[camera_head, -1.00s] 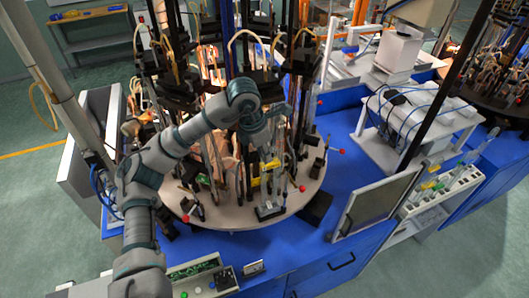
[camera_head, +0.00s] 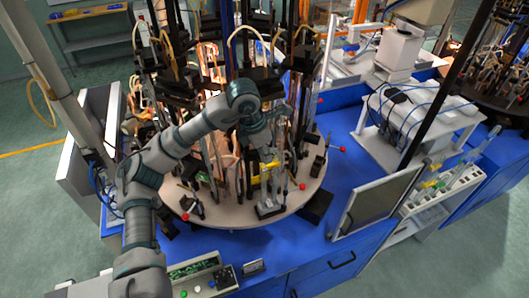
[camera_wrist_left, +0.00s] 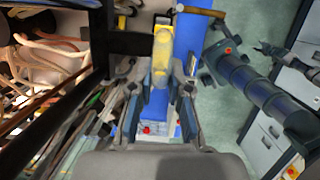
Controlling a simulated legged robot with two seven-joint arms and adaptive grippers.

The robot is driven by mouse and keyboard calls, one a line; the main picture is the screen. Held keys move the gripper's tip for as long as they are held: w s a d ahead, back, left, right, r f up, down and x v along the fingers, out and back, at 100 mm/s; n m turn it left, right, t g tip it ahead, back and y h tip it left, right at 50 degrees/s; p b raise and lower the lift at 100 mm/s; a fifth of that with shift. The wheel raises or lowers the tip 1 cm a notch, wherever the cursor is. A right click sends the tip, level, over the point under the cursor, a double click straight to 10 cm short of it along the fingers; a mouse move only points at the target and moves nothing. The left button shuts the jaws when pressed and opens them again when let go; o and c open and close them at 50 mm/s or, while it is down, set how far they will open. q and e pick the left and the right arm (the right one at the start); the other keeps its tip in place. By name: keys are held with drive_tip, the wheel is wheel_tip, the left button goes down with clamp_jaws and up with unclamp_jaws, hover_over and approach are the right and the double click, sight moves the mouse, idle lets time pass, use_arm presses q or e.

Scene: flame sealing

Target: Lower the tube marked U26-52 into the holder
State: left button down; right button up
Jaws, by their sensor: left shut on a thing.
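My left gripper (camera_head: 266,148) is over the front part of the round turntable (camera_head: 225,216) in the head view. It is shut on a clear tube with a yellow part (camera_head: 270,166). In the left wrist view the yellow part (camera_wrist_left: 163,45) shows beyond the two fingers of the left gripper (camera_wrist_left: 160,95). A clear holder (camera_head: 268,209) stands on the turntable's front rim below the gripper. The tube's lower end cannot be told apart from the clear holder, so I cannot tell whether it is inside. The marking is unreadable. My right gripper does not show.
Dark posts, hoses and burners crowd the turntable behind and left of the gripper. A monitor (camera_head: 370,205) stands to the right. A white rack (camera_head: 440,190) with other tubes is at the far right.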

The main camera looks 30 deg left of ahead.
use_arm(q)
drive_tip(key=shift+f+b, duration=0.65)
drive_tip(key=shift+f, duration=0.3)
idle(0.4)
drive_tip(key=c, duration=1)
unclamp_jaws()
drive_tip(key=shift+c, duration=0.2)
drive_tip(key=shift+r, duration=0.15)
drive_tip(key=shift+r+p, duration=1.85)
drive_tip(key=shift+r, duration=0.35)
drive_tip(key=v, duration=1.1)
drive_tip(key=shift+r, duration=0.4)
